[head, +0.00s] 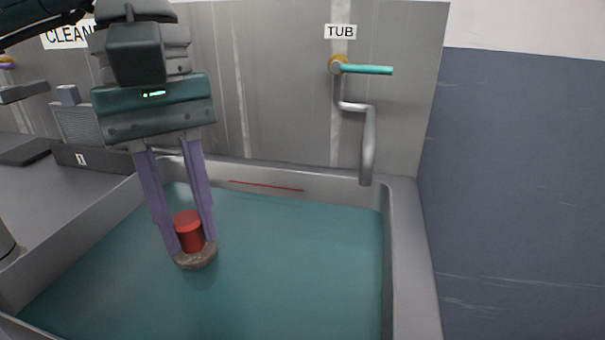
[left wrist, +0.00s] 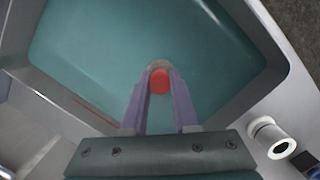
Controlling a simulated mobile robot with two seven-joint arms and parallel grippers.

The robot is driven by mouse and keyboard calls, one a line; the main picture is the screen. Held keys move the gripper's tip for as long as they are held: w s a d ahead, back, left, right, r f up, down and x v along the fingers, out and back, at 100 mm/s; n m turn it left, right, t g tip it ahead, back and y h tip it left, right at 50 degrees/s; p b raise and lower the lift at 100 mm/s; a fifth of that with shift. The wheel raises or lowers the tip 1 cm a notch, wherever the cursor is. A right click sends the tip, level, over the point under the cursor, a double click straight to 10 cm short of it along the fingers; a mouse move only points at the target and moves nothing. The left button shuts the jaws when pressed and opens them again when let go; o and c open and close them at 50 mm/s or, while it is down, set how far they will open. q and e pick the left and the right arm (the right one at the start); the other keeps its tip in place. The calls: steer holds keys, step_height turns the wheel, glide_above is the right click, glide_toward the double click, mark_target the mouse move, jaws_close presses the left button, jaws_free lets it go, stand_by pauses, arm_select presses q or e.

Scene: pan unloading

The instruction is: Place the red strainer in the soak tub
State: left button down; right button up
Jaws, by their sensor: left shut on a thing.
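The red strainer has a red cylindrical knob (head: 188,226) and a round grey-brown disc (head: 196,260) below it. My left gripper (head: 191,243) points down with its two purple fingers shut on the red knob. It holds the strainer upright inside the outline of the soak tub (head: 410,260), over the left part of its teal water (head: 300,265). I cannot tell whether the disc touches the water. In the left wrist view the red knob (left wrist: 160,82) sits between the fingertips, with the disc partly hidden behind it. My right gripper is not in view.
A bent metal spout (head: 368,150) with a teal handle (head: 367,70) hangs at the tub's back right, under a TUB sign (head: 340,32). A red line (head: 266,186) marks the tub's back wall. A dark box (head: 90,158) stands on the left counter. The tub's right half is clear.

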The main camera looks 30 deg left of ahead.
arm_select(q)
step_height(320, 180, down, 2)
steer(key=shift+f, duration=0.1)
steer(key=shift+b, duration=0.35)
steer(key=shift+f, duration=0.15)
steer(key=c, duration=0.7)
jaws_free()
steer(key=r, duration=0.4)
steer(key=a+r, duration=0.1)
steer(key=r, duration=0.3)
steer(key=w+r+p, duration=0.1)
steer(key=r, duration=0.3)
steer(key=shift+a+r, duration=0.15)
steer(key=shift+a, duration=0.15)
